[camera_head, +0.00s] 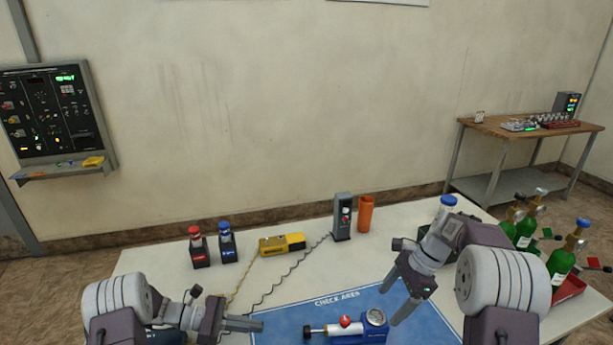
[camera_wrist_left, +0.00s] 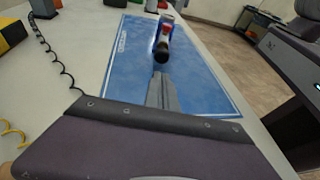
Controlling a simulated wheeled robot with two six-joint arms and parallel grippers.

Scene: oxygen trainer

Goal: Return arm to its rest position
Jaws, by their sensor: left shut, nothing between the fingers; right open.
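My left gripper (camera_head: 242,325) is shut and empty, low over the left edge of the blue check-area mat (camera_head: 290,322). Its closed fingers (camera_wrist_left: 161,92) also show in the left wrist view, pointing along the mat. My right gripper (camera_head: 396,297) is open and empty, above the right part of the mat and pointing down. A device with a gauge, a red knob and a black end (camera_head: 347,332) lies on the mat between the two grippers. It also shows in the left wrist view (camera_wrist_left: 165,32), beyond my left fingertips and apart from them.
On the white table stand a red-capped bottle (camera_head: 197,246), a blue-capped bottle (camera_head: 227,243), a yellow tool (camera_head: 282,244) with a coiled cord, a grey unit (camera_head: 342,217) and an orange cup (camera_head: 365,214). Green cylinders (camera_head: 560,262) stand at the right. A wall panel (camera_head: 55,115) hangs at left.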

